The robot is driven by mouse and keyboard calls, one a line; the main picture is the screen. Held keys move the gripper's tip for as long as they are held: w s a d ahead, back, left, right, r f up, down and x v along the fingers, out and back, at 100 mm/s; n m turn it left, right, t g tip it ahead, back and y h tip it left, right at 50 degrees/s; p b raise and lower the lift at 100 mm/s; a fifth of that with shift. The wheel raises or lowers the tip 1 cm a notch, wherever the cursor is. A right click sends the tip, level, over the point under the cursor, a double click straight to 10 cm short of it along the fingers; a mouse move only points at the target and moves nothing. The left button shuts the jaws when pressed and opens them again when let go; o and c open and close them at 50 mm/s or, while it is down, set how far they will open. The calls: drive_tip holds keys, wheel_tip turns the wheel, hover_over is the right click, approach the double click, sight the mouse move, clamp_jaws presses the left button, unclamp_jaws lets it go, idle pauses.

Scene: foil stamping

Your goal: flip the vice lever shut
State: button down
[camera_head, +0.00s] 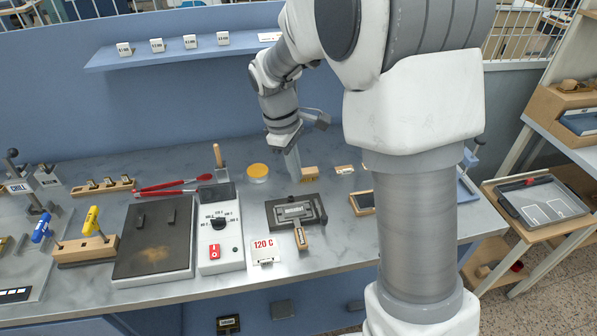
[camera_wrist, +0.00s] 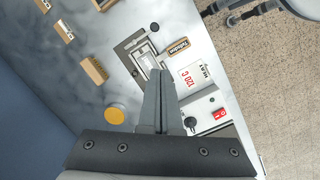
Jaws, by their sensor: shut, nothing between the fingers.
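The vice (camera_head: 290,211) is a dark, flat metal frame with a pale lettered strip in it. It lies on the bench right of the control box. My gripper (camera_head: 296,178) is shut and empty, pointing down behind the vice and apart from the handle. Its fingers (camera_wrist: 160,75) hide part of the vice in the wrist view.
A control box (camera_head: 221,230) with a dial and red switch, and a dark hot plate (camera_head: 155,238), stand left of the vice. A "120 C" card (camera_head: 264,251) is in front. A yellow disc (camera_head: 258,171) and wooden blocks (camera_head: 309,173) lie behind. My arm hides the bench's right part.

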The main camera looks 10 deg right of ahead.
drive_tip(key=f, duration=0.1)
drive_tip(key=w+a+f+n, duration=0.1)
drive_tip(key=f, duration=0.1)
drive_tip(key=w+f+n, duration=0.1)
drive_tip(key=shift+w+a+f+g+h, duration=0.25)
drive_tip(key=shift+a+g+h, duration=0.05)
drive_tip(key=shift+g, duration=0.1)
drive_tip(key=p, duration=0.1)
approach(320, 210)
drive_tip(key=s+a+f, duration=0.1)
drive_tip(key=a+f, duration=0.2)
drive_tip(key=s+a+f, duration=0.1)
drive_tip(key=shift+s+a+f, duration=0.2)
drive_tip(key=shift+s+f, duration=0.1)
drive_tip(key=shift+f, duration=0.05)
drive_tip(key=d, duration=0.1)
drive_tip(key=s+d+p, duration=0.1)
drive_tip(key=d, duration=0.1)
drive_tip(key=shift+s+f, duration=0.1)
drive_tip(key=shift+f, duration=0.15)
drive_tip(key=shift+s+d+f, duration=0.1)
drive_tip(key=shift+s+d, duration=0.1)
drive_tip(key=shift+d, duration=0.2)
